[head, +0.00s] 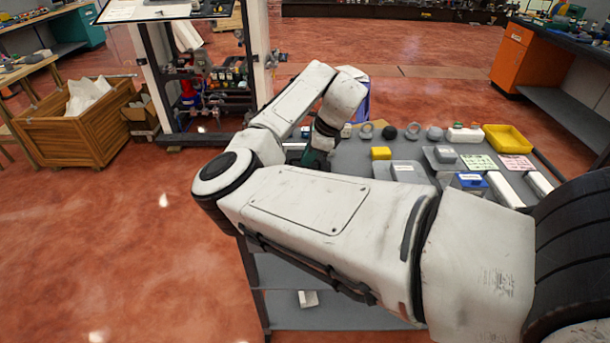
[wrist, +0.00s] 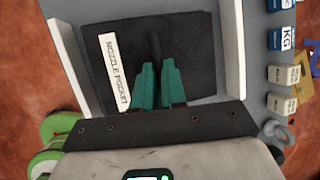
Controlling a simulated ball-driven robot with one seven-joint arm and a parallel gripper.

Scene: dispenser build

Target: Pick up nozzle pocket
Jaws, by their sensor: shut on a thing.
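In the wrist view, the nozzle pocket (wrist: 190,45) is a dark square piece with a white strip lettered NOZZLE POCKET on its left side. It lies between light grey walls. My gripper (wrist: 158,68) has its teal fingers close together over its middle, shut on a narrow dark upright part there. The fingers hide the lower part of that grip. In the head view my gripper (head: 316,157) shows as a bit of teal at the near left of the grey bench, mostly behind my arm. The nozzle pocket is hidden there.
The grey bench top (head: 350,160) holds a yellow block (head: 381,153), several round parts, a yellow tray (head: 507,138) and labelled cards. In the wrist view, small labelled boxes (wrist: 281,73) stand close on the right and a green object (wrist: 60,125) shows at lower left.

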